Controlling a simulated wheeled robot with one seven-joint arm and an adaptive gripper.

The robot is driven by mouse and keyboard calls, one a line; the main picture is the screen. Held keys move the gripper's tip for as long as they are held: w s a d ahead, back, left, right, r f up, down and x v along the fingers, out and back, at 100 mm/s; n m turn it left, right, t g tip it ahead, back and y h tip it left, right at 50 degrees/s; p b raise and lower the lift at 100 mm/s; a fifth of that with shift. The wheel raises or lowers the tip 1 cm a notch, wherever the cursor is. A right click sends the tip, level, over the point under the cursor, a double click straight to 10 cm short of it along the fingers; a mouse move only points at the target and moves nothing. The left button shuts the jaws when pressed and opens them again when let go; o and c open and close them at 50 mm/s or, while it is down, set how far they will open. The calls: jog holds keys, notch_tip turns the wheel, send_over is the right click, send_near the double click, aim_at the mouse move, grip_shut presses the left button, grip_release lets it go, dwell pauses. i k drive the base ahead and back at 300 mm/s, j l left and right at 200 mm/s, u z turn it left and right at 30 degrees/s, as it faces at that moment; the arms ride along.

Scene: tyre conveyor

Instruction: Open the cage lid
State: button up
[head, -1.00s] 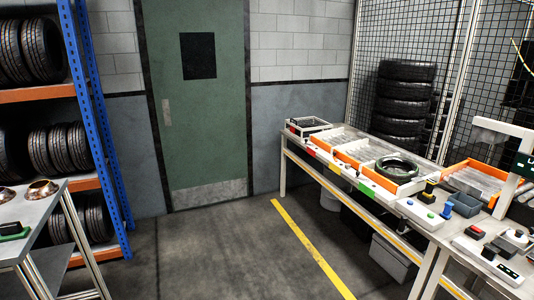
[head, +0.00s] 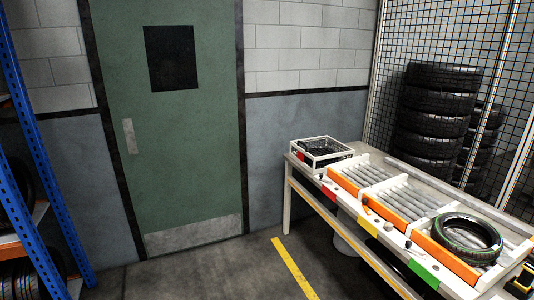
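A small white-framed cage (head: 343,158) stands at the far left end of the conveyor table, close to the wall. Dark material shows inside its frame. I cannot make out a separate lid or tell whether it is open or shut. My gripper is not in view.
The roller conveyor (head: 384,184) runs along the table, with orange side panels and a tyre (head: 466,238) on its near section. Stacked tyres (head: 438,110) stand behind against the mesh fence. A blue rack (head: 42,170) is at left. The floor (head: 228,272) before the green door (head: 180,120) is clear.

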aim_at(322, 143)
jog(key=i, duration=2.2)
jog(key=i+z, duration=0.15)
jog(key=i, duration=0.35)
jog(key=i+j+z, duration=0.1)
jog(key=i, duration=0.35)
jog(key=i+j+z, duration=0.15)
jog(key=i, duration=0.3)
jog(key=i+j+z, duration=0.1)
jog(key=i, duration=0.4)
jog(key=j, duration=0.1)
